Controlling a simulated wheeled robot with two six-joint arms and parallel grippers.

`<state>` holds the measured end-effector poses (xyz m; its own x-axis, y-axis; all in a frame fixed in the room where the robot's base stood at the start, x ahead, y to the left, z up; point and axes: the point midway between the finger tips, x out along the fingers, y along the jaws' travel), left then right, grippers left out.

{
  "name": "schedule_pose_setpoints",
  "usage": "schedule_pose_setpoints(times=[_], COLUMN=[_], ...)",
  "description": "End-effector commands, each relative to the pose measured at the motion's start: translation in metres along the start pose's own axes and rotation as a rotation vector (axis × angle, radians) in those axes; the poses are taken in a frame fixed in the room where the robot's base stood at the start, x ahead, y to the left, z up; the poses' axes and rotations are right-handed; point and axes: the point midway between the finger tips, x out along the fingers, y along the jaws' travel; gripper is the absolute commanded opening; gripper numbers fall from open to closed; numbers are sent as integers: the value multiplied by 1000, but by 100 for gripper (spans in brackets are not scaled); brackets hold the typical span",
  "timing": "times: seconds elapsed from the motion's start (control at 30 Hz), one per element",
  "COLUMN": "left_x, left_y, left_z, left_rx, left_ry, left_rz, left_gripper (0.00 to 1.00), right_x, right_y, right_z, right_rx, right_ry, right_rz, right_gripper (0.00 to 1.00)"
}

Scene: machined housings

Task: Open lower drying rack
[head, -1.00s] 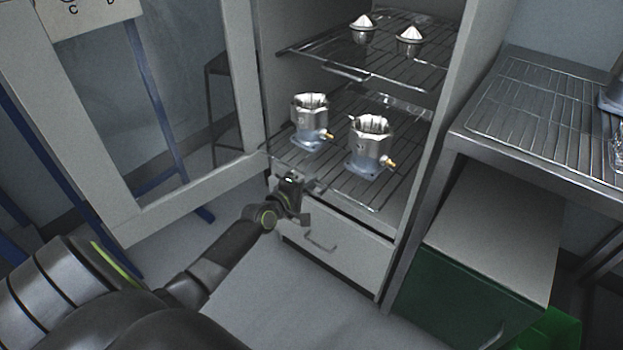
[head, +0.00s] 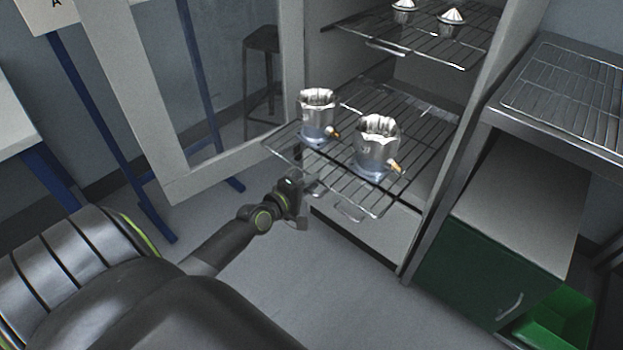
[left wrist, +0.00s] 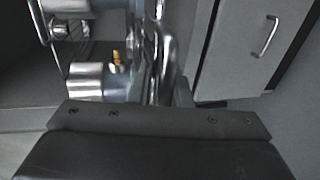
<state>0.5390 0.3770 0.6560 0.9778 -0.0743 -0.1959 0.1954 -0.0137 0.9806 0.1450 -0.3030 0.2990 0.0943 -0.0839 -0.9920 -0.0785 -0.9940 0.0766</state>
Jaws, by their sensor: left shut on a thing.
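The lower drying rack (head: 350,185) is a wire shelf sticking out of the front of the open cabinet. Two silver machined housings with brass fittings, a left one (head: 318,113) and a right one (head: 377,145), stand upright on it. My left gripper (head: 308,188) is shut on the rack's front edge, left of its wire loop handle (head: 348,211); the fingertips are hard to make out. In the left wrist view shiny rack bars (left wrist: 167,50) run up from the gripper, and a housing (left wrist: 85,80) shows beside them. My right gripper is not in view.
The upper rack (head: 405,40) holds two conical metal parts and sits inside the cabinet. The open glass-panelled door (head: 225,155) stands at left. A metal table (head: 490,118) with a wire grid is at right, above a green cabinet (head: 470,265). The floor in front is clear.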

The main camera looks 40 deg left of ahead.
Motion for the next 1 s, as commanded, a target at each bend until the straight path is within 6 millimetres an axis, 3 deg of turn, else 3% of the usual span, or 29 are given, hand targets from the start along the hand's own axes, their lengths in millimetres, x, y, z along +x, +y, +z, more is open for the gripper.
schedule_pose_setpoints(times=[0.03, 0.27, 0.3, 0.4, 1.0], left_x=[-2, -2, -2, -2, -7], left_y=[-10, -10, -10, -10, -4], left_z=[0, 0, 0, 0, 0], left_rx=[-5, -5, -5, -4, 0], left_ry=[-2, -2, -2, -2, -2], left_rz=[-24, -24, -24, -22, -11], left_gripper=[0, 0, 19, 32, 33], right_x=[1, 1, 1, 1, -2], right_y=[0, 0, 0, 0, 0], right_z=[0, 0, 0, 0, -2], right_rx=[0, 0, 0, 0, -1], right_ry=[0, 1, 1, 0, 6], right_rz=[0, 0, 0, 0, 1], right_gripper=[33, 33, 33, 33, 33])
